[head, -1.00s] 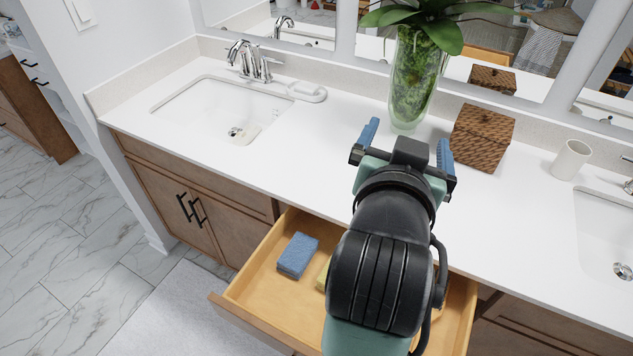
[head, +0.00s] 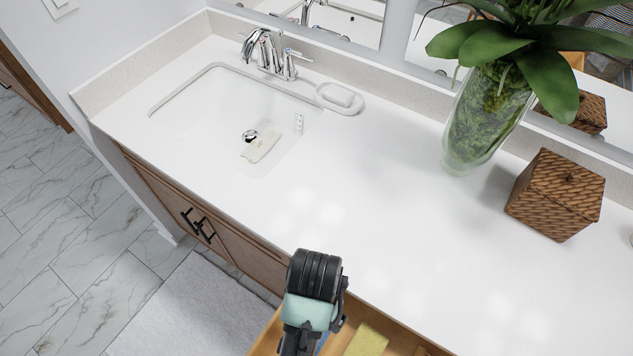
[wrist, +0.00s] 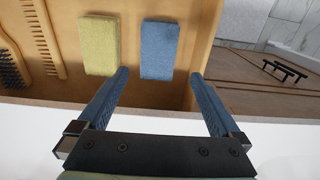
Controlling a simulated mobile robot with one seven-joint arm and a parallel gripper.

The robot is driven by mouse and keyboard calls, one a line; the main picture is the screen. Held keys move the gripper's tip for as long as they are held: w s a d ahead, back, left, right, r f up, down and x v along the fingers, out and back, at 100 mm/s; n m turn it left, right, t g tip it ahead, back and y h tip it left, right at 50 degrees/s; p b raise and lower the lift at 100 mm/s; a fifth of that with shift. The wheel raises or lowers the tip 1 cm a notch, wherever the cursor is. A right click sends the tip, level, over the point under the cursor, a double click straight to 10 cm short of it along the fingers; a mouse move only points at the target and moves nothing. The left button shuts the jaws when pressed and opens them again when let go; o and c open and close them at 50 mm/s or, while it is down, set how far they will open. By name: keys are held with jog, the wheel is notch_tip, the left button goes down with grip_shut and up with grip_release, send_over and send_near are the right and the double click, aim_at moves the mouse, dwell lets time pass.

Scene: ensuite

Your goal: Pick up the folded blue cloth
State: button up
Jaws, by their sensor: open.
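The folded blue cloth (wrist: 159,50) lies flat in the open wooden drawer (wrist: 153,96), beside a yellow folded piece (wrist: 99,45), with a gap between them. My gripper (wrist: 159,75) is open and empty, its blue fingers pointing toward the cloth. In the wrist view the fingertips appear just short of the cloth's near end, one to each side of it; their height above it is hard to tell. In the head view my arm covers much of the drawer (head: 408,343), and the yellow piece (head: 367,342) shows partly. A sliver of blue beside my arm there is unclear.
A brush (wrist: 12,68) and a comb (wrist: 40,40) lie in the drawer left of the yellow piece. The white counter (head: 400,240) borders the drawer. A woven box (head: 556,195), a plant vase (head: 485,120) and a sink (head: 225,115) are on it.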

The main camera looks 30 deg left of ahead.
notch_tip(320, 180, down, 5)
jog(key=shift+r, duration=0.15)
jog(key=shift+d+f, duration=0.15)
jog(key=shift+f, duration=2.45)
jog(key=c, duration=1.1)
